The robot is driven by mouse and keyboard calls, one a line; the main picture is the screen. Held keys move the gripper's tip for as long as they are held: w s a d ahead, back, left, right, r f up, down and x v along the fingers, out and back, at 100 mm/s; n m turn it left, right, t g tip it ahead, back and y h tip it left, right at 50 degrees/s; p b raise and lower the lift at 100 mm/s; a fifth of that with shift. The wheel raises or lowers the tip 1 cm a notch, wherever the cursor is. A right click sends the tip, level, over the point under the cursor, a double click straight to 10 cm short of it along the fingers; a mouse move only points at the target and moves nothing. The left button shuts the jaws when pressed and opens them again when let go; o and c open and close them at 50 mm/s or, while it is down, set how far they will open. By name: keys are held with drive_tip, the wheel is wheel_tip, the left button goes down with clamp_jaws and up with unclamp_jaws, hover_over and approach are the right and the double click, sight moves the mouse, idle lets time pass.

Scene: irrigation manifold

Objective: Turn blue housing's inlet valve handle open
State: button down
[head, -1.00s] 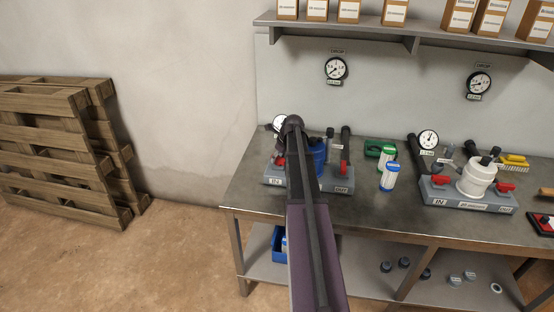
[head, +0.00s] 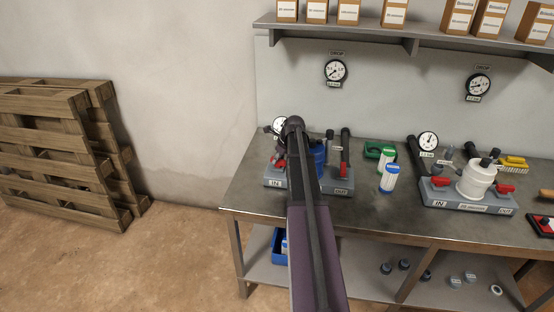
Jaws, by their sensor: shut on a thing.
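The blue housing (head: 318,157) stands on a grey base (head: 273,183) at the left of the bench, mostly hidden behind my arm. The base has an IN label at its left and an OUT label at its right. A bit of the red inlet valve handle (head: 280,163) shows just left of my arm, on the IN side. My gripper (head: 280,154) is small and dark there, mostly hidden by my arm, and is shut on this handle. The red outlet handle (head: 343,170) stands upright on the OUT side.
A white housing (head: 476,178) with red handles stands on a base at the right. Between the two are a blue-and-white cartridge (head: 389,178) and a green item (head: 373,150). A shelf (head: 400,33) with boxes hangs above; pallets (head: 60,150) lean at the left.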

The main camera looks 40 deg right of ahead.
drive_tip(key=shift+a+n+g+y, duration=0.1)
drive_tip(key=shift+n+g+y, duration=0.5)
drive_tip(key=shift+n, duration=1.4)
drive_tip(key=shift+s, duration=0.1)
drive_tip(key=c, duration=0.5)
unclamp_jaws()
drive_tip(key=shift+m, duration=0.3)
